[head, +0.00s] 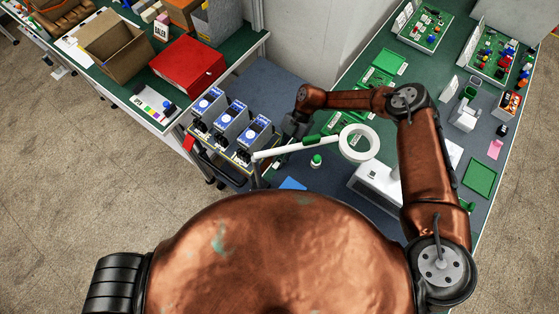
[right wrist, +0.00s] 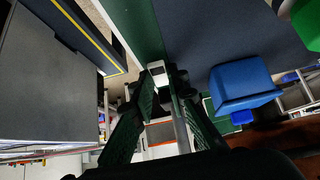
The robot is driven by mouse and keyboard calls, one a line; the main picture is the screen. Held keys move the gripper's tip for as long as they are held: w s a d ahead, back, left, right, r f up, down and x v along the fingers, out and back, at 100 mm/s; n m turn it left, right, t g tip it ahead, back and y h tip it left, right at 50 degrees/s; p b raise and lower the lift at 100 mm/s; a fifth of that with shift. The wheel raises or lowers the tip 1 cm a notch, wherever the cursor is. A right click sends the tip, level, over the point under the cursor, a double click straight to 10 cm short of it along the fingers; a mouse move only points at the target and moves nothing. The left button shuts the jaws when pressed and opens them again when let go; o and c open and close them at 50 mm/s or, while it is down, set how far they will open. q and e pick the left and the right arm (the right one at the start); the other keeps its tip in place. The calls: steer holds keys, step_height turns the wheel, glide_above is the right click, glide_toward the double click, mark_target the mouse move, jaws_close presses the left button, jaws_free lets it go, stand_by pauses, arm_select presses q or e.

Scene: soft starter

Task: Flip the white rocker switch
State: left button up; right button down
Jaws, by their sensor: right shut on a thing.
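My right gripper (head: 292,128) is dark and sits beside the right end of a row of grey soft starter units (head: 257,138) with blue and white labels. In the right wrist view its two ribbed fingers (right wrist: 160,85) close in on a small white block (right wrist: 157,70). The gripper is shut on this block, but the contact is partly hidden by the fingers. I cannot tell whether the block is the white rocker switch; no rocker switch can be made out in the head view. My left gripper is not in view.
A white ring lamp (head: 373,142) reaches across the bench near my right arm. A blue bin (right wrist: 243,84) is right of the fingers; a grey box (right wrist: 50,85) is left. A red box (head: 188,66) and cardboard box (head: 112,45) stand on the left table.

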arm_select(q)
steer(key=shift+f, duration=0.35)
arm_select(e)
steer(key=c, duration=1.9)
jaws_free()
steer(key=shift+w, duration=0.1)
steer(key=v, duration=1.2)
steer(key=shift+w+d+f, duration=0.1)
steer(key=shift+w+f, duration=0.05)
steer(key=shift+f, duration=0.05)
